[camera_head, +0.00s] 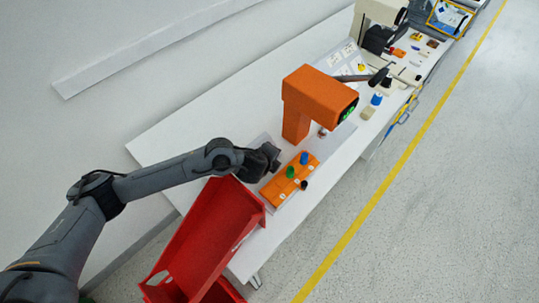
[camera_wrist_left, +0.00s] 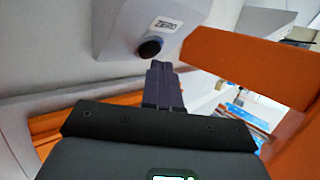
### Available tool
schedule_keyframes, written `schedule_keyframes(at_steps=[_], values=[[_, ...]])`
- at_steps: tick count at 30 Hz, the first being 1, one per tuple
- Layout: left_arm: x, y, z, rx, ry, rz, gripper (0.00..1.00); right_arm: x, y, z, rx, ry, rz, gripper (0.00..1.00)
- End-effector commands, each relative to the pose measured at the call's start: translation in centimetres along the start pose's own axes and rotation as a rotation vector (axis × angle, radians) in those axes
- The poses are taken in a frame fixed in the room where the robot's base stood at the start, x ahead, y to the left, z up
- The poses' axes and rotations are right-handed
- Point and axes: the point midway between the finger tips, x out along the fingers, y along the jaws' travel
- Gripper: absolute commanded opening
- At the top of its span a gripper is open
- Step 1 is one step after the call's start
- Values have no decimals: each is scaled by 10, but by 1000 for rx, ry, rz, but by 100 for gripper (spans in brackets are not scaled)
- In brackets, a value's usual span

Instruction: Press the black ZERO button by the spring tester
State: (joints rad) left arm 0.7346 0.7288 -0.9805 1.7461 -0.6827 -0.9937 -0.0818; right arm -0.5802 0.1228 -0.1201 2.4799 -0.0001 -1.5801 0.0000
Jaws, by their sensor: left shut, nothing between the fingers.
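The black ZERO button (camera_wrist_left: 150,47) shows in the left wrist view as a round dark knob on a light grey box (camera_wrist_left: 118,22), beside a white label reading ZERO (camera_wrist_left: 167,24). My left gripper (camera_wrist_left: 161,66) is shut and empty, its fingertips just below and slightly right of the button in that view. I cannot tell whether they touch it. In the head view the left gripper (camera_head: 273,155) is low over the table, left of the orange spring tester (camera_head: 315,95). The button is hidden there behind the gripper. My right gripper is not in view.
An orange box (camera_head: 277,190) with blue, green and dark knobs sits close to the gripper, and a red bin (camera_head: 205,235) stands below. Several small items and a white machine (camera_head: 380,12) lie farther along the white table (camera_head: 180,138). The table's left part is clear.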

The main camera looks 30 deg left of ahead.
Motion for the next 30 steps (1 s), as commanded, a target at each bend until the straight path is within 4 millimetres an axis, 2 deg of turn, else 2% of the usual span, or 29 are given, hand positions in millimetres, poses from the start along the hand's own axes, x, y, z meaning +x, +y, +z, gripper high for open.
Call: schedule_keyframes(at_steps=[30], values=[[6,5,5,1,-1,1,0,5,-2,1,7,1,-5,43]])
